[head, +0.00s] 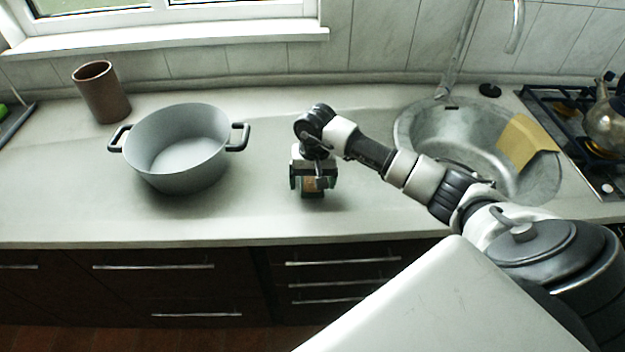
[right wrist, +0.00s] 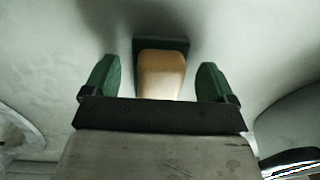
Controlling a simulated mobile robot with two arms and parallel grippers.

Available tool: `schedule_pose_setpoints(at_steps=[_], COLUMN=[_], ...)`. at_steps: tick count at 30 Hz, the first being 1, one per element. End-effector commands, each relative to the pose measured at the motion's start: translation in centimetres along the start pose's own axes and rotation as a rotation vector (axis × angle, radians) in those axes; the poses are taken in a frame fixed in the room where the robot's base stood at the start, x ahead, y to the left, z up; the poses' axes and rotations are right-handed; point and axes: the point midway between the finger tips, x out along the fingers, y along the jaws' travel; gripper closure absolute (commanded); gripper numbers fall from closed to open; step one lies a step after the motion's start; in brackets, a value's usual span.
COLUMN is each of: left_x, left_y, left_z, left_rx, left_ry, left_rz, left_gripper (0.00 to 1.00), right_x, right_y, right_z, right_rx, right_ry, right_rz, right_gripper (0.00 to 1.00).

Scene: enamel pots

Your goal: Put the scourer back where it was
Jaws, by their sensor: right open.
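The scourer (head: 311,185), a tan block on a dark green pad, sits on the countertop, partly hidden by my right gripper. In the right wrist view the scourer (right wrist: 161,72) lies between the two green fingers, with a gap on each side. My right gripper (head: 312,188) is open around it, pointing down at the counter. My left gripper is not in view.
A grey pot (head: 180,165) with two black handles stands left of the gripper. A brown cup (head: 103,98) is behind it. The sink (head: 410,125) is at right, with a yellow cloth (head: 526,143) over its rim. A kettle (head: 605,125) stands on the hob.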

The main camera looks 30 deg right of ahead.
Motion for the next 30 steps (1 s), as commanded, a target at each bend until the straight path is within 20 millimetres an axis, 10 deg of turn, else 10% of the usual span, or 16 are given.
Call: schedule_pose_setpoints(at_steps=[15,30], left_x=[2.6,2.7], left_y=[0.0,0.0], left_z=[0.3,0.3], left_rx=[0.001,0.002], left_ry=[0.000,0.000], left_rz=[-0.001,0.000], left_gripper=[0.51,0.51], right_x=[-10.1,-11.5], right_y=[0.0,0.0], right_z=[-0.1,0.0], right_rx=[0.001,0.000], right_ry=[0.006,0.002], right_rz=[-0.001,0.000], right_gripper=[0.14,0.14])
